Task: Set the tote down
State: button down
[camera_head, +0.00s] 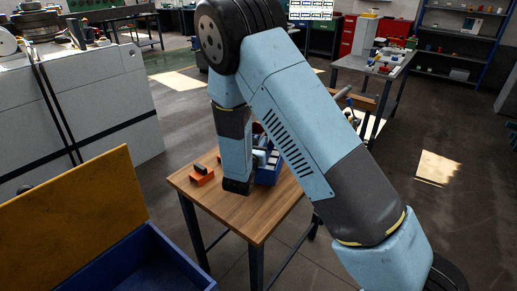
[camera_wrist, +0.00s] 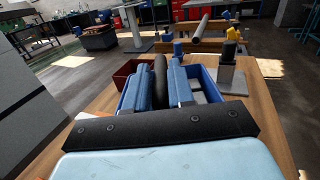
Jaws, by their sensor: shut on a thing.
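The blue tote (camera_head: 268,176) is at the wooden table (camera_head: 241,212), partly hidden behind my arm in the head view. In the wrist view the tote (camera_wrist: 207,84) lies straight ahead, with its open top and right wall showing. My gripper (camera_wrist: 159,72) is shut on the tote's dark handle bar (camera_wrist: 160,68), with one pale blue finger on each side of it. The gripper also shows, small and partly covered, in the head view (camera_head: 260,158). I cannot tell whether the tote's base touches the tabletop.
An orange and black block (camera_head: 201,175) lies on the table's left part. A dark red bin (camera_wrist: 124,74) stands left of the tote, and a grey metal stand (camera_wrist: 231,78) right of it. A blue crate (camera_head: 160,262) with a yellow panel is at front left. The table's front corner is bare.

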jog(key=shift+f, duration=1.2)
jog(key=c, duration=1)
grip_release()
jog(key=shift+o, duration=0.2)
jog(key=v, duration=1.2)
